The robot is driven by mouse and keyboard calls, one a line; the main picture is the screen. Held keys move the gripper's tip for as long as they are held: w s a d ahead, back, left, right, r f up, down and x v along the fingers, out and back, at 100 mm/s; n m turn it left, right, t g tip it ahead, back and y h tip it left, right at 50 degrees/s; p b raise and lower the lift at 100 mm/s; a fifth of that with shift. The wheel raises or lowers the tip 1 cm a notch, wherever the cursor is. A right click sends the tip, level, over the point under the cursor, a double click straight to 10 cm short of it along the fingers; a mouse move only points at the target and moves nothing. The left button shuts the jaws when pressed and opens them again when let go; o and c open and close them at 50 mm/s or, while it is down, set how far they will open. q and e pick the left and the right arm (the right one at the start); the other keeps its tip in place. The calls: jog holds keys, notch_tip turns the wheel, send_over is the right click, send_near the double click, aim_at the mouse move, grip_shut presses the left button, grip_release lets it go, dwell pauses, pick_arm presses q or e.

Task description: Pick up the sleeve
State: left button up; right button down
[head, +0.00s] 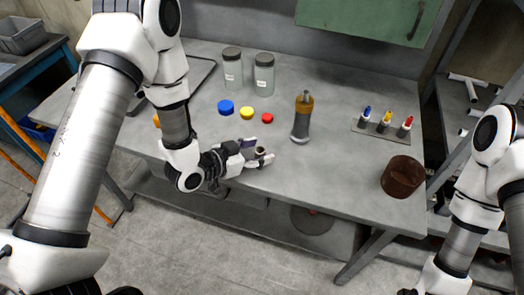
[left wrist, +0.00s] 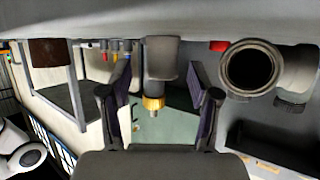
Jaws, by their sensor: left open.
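A grey and amber tool (head: 301,120) stands just beyond. Two lidded jars (head: 233,70), (head: 264,75) stand behind blue (head: 226,107), yellow (head: 246,113) and red (head: 267,118) caps. A marker rack (head: 382,131) and a brown drum (head: 402,177) are at the right. The bench centre-right is clear.

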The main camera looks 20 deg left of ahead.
pick_arm(q)
jog(key=shift+w+d+f, duration=0.3)
jog(key=shift+w+f, duration=0.05)
jog(key=shift+w, duration=0.25)
jog(key=shift+s+a, duration=0.1)
jog(key=shift+a, duration=0.05)
jog(key=shift+c, duration=1.1)
grip_shut()
